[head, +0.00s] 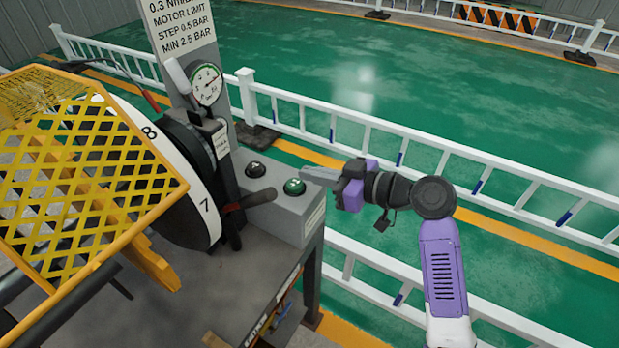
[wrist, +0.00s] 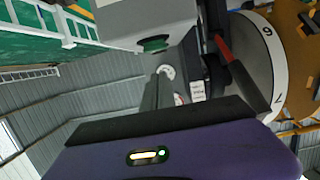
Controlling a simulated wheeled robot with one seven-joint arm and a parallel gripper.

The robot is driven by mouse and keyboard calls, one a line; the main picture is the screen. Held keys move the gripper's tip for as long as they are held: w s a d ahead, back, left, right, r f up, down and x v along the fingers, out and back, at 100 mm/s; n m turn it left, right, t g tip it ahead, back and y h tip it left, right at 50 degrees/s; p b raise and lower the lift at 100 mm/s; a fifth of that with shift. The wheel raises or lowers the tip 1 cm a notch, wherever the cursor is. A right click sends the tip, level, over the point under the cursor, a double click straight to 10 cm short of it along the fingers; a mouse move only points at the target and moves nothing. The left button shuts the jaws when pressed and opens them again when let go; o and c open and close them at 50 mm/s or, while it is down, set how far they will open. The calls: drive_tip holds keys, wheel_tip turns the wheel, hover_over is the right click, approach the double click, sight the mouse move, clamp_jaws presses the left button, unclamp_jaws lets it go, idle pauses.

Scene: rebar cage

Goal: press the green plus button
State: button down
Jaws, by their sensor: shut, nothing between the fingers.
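The green plus button (head: 294,186) sits on top of a grey control box (head: 312,222), on its right side. A black button (head: 256,169) is to its left on the same box. My gripper (head: 304,174) is shut and empty, with its fingertips just right of and slightly above the green button; I cannot tell if they touch it. In the wrist view the green button (wrist: 153,43) shows at the edge of the grey box (wrist: 145,15), beyond the dark fingers (wrist: 160,122).
A pressure gauge (head: 207,85) and a sign post stand behind the box. A numbered white dial (head: 207,205) with a dark lever and a yellow mesh guard (head: 80,170) are at left. White railings (head: 440,160) run behind and to the right over green floor.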

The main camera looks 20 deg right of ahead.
drive_tip(key=v, duration=0.7)
drive_tip(key=shift+s+b, duration=0.35)
drive_tip(key=shift+d+r, duration=0.15)
idle(1.0)
drive_tip(key=w+d+r+m+t+h, duration=0.3)
drive_tip(key=d+m, duration=0.1)
drive_tip(key=s+d+f+m+t+h, duration=0.2)
drive_tip(key=s+d+f+m+h, duration=0.2)
drive_tip(key=s+f+m+h, duration=0.35)
drive_tip(key=s+a+f+n, duration=0.1)
drive_tip(key=s+a, duration=0.3)
drive_tip(key=s, duration=0.6)
drive_tip(key=s+a+f+n+g+y, duration=0.1)
drive_tip(key=s+a, duration=0.3)
drive_tip(key=s, duration=0.7)
drive_tip(key=s+a+f+n+g, duration=0.1)
drive_tip(key=s+a, duration=0.4)
drive_tip(key=s, duration=0.5)
drive_tip(key=shift+s+f+n, duration=0.3)
drive_tip(key=shift+n, duration=0.35)
